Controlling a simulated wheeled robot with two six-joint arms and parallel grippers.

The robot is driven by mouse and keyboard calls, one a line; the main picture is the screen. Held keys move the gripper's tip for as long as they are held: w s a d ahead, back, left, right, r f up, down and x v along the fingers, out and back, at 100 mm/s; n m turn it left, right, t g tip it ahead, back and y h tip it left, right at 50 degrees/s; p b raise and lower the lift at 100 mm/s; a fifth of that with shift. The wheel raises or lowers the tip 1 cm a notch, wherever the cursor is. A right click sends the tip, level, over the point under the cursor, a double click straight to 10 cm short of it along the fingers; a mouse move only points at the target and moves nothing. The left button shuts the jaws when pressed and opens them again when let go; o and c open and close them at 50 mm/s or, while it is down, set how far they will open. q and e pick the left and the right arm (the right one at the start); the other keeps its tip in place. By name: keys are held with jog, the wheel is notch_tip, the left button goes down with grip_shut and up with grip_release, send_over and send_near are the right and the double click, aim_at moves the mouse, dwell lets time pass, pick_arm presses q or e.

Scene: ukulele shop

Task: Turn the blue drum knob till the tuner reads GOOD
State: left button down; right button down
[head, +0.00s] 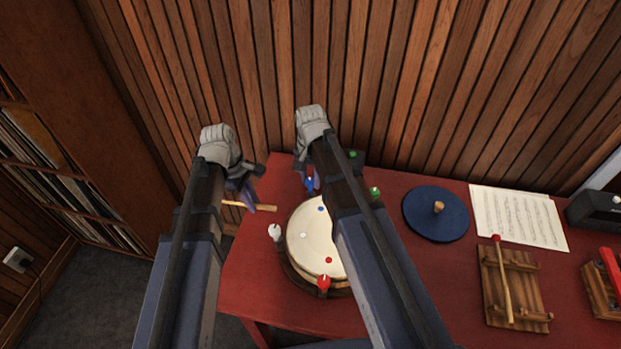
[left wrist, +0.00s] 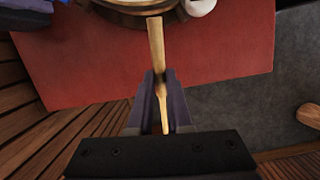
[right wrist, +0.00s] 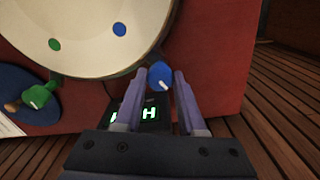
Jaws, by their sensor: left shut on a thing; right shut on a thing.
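The round drum (head: 305,250) has a cream head with coloured dots and stands on the red table. Its blue knob (right wrist: 160,76) sits at the rim, with a pale pointer line, and also shows in the head view (head: 310,184). My right gripper (right wrist: 160,82) is shut on this knob, one finger on each side. My left gripper (left wrist: 158,75) is shut on a light wooden stick (left wrist: 156,42), left of the drum. The black tuner (right wrist: 125,106) shows a lit green H beside a partly hidden letter; my right gripper covers part of it.
White (head: 275,232), red (head: 324,282) and green (head: 375,192) knobs ring the drum. A blue disc (head: 435,214) with a peg, sheet music (head: 518,217) and a wooden block with a red-tipped mallet (head: 512,285) lie to the right. The plank wall (head: 440,90) rises close behind.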

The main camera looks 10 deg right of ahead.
aim_at(310, 181)
jog(key=c, duration=0.5)
grip_release()
pick_arm(q)
jog(key=s+d+p+v, duration=0.1)
jog(key=d+p+v, duration=0.1)
jog(key=p+v, duration=0.9)
jog(key=shift+r+p, duration=0.5)
jog(key=shift+r, duration=0.15)
pick_arm(e)
notch_tip(310, 181, up, 12)
